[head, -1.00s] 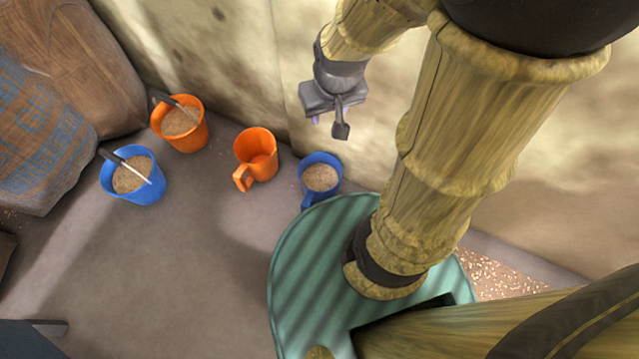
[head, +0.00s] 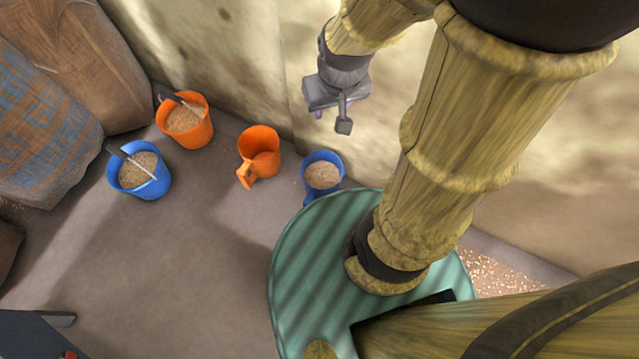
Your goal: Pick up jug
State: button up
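Two jugs with handles stand on the floor near the wall. The orange jug (head: 262,152) looks empty, and its handle points toward the lower left. The blue jug (head: 323,170) to its right holds grain, and its handle is partly hidden by the green round top. My gripper (head: 333,120) hangs in the air in front of the wall, above the blue jug in the picture and apart from both jugs. It holds nothing that I can see. The gap between its fingers is not clear from this angle.
An orange bucket (head: 186,122) and a blue bucket (head: 140,172), both with grain and a long-handled tool, stand to the left. Stuffed sacks (head: 50,125) lean at the far left. Spilled grain (head: 500,275) lies at the right. The middle floor is clear.

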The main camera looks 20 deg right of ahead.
jog(key=w+p+v, duration=0.2)
jog(key=p+v, duration=0.8)
jog(key=v, duration=0.1)
jog(key=shift+w+r, duration=0.25)
jog(key=shift+r, duration=0.2)
jog(key=shift+c, duration=0.2)
jog(key=shift+a, duration=0.1)
